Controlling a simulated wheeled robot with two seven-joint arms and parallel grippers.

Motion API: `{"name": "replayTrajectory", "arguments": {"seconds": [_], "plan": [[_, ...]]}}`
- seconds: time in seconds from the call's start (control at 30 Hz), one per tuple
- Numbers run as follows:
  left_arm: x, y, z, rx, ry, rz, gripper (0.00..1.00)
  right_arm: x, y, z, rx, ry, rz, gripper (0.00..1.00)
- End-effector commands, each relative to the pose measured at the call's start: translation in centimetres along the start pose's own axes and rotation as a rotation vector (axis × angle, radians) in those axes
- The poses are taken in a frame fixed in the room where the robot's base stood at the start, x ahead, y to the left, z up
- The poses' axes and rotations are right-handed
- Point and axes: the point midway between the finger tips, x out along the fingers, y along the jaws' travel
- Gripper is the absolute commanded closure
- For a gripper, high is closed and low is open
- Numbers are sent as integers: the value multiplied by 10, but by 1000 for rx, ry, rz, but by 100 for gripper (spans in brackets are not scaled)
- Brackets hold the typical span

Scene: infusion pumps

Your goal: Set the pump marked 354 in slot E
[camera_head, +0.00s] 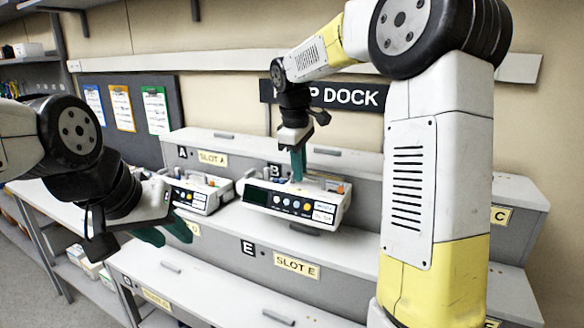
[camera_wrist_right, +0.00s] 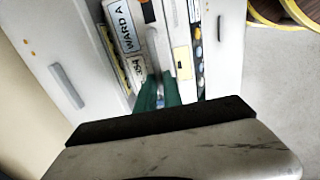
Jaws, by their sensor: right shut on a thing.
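A white pump with a dark screen and coloured buttons (camera_head: 296,206) is held by its top handle in my right gripper (camera_head: 298,165). In the right wrist view, a label on this pump (camera_wrist_right: 135,70) reads WARD A and 354, and the green fingers (camera_wrist_right: 158,93) close on the handle. The pump is in front of the B sign and above the SLOT E sign (camera_head: 297,265); I cannot tell whether it touches the shelf. My left gripper (camera_head: 165,231) is open and empty, left of the pump.
A second white pump (camera_head: 199,196) stands on the tier at left, near the SLOT A sign (camera_head: 213,159). The stepped grey dock has small handles. A lower tier (camera_head: 215,290) looks clear. My right arm hides part of the dock's right side.

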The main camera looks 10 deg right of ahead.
Motion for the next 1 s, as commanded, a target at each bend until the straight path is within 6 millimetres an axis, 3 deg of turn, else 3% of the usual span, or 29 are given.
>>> {"name": "replayTrajectory", "arguments": {"seconds": [0.5, 1.0], "plan": [[0, 0, 0, 0, 0, 0, 64, 32, -6, 0, 2, 1, 1, 100], [0, 0, 0, 0, 0, 0, 64, 41, -7, 0, 1, 2, 3, 100]]}}
